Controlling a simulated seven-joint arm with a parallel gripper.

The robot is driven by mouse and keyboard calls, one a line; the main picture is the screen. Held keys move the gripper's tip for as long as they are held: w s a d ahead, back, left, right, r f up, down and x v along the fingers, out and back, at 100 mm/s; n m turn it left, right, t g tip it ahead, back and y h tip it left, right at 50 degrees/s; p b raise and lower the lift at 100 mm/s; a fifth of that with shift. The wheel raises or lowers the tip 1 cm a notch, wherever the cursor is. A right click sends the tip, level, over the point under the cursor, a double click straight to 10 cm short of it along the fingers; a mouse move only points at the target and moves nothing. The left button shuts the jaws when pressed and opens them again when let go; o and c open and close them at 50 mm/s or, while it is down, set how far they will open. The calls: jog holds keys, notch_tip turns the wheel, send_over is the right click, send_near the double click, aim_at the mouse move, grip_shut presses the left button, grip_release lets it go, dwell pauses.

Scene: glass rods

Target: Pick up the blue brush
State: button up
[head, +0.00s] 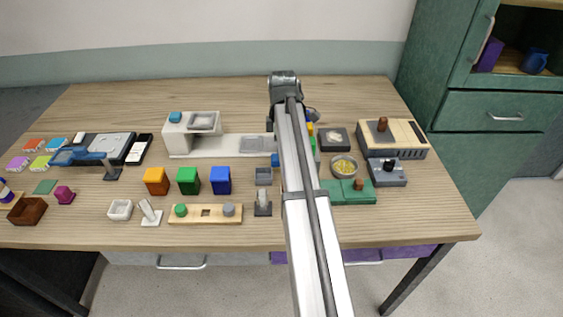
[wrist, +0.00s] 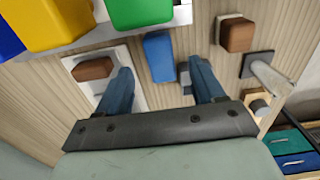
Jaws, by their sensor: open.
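A blue oblong object (wrist: 158,56), which I take to be the blue brush, shows in the wrist view between my fingers. Its bristles cannot be made out. My gripper (wrist: 161,68) is open, with one blue-grey finger to either side of it and visible gaps between; how far it is above the object I cannot tell. In the head view a small blue piece (head: 275,160) shows at the left edge of my arm and may be the same object. My arm hides my fingers and what lies behind it there.
In the wrist view a green block (wrist: 140,12) and a yellow block (wrist: 58,20) lie close by, with brown knobs (wrist: 236,36) at the sides. In the head view, a green box (head: 350,192) and a metal bowl (head: 344,166) stand right of my arm.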

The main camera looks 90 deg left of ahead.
jog(key=shift+s+f, duration=0.15)
jog(key=shift+f, duration=2.45)
jog(key=c, duration=1.1)
